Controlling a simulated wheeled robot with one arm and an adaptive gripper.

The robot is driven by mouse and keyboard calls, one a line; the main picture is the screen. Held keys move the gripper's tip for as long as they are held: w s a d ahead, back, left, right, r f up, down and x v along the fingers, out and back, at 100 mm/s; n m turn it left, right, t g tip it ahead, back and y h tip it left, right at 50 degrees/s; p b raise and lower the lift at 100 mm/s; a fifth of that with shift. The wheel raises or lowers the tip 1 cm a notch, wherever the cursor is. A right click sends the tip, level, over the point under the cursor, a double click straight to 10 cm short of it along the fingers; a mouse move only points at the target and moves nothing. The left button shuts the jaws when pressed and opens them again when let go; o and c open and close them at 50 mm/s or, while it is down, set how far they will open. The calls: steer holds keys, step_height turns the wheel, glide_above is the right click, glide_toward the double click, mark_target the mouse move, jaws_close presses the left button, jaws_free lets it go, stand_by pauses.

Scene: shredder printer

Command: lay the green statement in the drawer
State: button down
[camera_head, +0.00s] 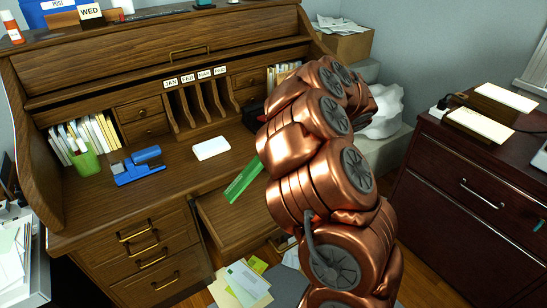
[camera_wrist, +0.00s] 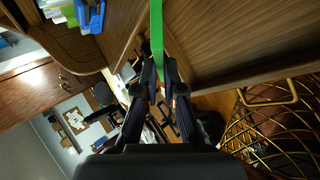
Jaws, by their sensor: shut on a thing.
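The green statement (camera_head: 244,180) is a thin, stiff-looking green sheet, held tilted above the desk's open middle drawer (camera_head: 215,207). The drawer is pulled out below the desktop, and the part of its inside that shows looks bare. My copper arm hides the drawer's right part and my gripper in the head view. In the wrist view my gripper (camera_wrist: 160,72) is shut on the near end of the green statement (camera_wrist: 157,32), which shows edge-on as a narrow strip between the dark fingertips. A wooden panel with a brass handle lies to its right there.
Labelled slots (camera_head: 195,105) stand behind. Loose papers (camera_head: 240,284) lie below the drawer. A dark cabinet (camera_head: 470,200) stands right; a wire basket (camera_wrist: 265,130) is near my gripper.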

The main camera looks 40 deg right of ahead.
step_height(320, 180, down, 8)
steer(key=w+b, duration=0.2)
steer(key=b, duration=0.1)
steer(key=shift+w+f, duration=0.15)
steer(key=shift+f, duration=0.1)
stand_by(0.5)
steer(key=shift+d, duration=0.1)
steer(key=c, duration=1.2)
jaws_free()
steer(key=v, duration=1.2)
